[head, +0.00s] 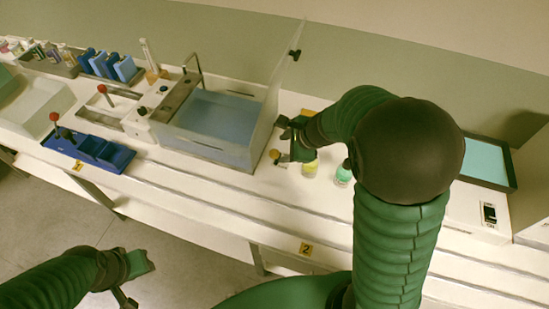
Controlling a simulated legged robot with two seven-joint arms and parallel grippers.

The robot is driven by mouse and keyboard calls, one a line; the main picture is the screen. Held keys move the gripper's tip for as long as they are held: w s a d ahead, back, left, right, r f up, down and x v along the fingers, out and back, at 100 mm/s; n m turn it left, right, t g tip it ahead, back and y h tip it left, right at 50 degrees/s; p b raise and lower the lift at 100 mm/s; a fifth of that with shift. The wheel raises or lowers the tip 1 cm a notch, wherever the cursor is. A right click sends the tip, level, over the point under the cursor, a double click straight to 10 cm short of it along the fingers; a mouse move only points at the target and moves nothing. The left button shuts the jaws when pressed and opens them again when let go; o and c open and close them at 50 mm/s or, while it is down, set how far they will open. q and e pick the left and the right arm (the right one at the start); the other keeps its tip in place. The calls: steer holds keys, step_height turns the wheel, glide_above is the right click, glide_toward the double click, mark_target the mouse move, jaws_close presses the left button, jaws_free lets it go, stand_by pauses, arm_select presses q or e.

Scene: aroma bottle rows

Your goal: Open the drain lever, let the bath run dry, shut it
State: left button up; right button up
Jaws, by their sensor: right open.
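The bath (183,144) is a pale box-shaped tank at the centre of the bench, with blue-grey showing inside; I cannot tell the water level. A clear panel with a black knob (295,54) stands raised at its right side. A small lever with a yellow knob (275,154) is by the bath's front right corner; it looks like the drain lever, but its position is unclear. My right gripper (284,133) is open just above and right of this knob, apparently apart from it. My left gripper (138,282) is open and empty, low in front of the bench.
Bottles with yellow (310,169) and green (343,175) contents stand right of the lever, close to my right arm. A blue tray (117,161) and red-knobbed levers (103,89) are left. A screen (484,161) is right. The bench's front strip is clear.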

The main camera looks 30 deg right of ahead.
mark_target(275, 153)
steer(key=b+x, duration=0.2)
steer(key=x, duration=0.6)
steer(key=shift+w+f, duration=0.2)
steer(key=shift+f, duration=0.2)
steer(key=shift+r, duration=0.1)
jaws_close()
stand_by(0.6)
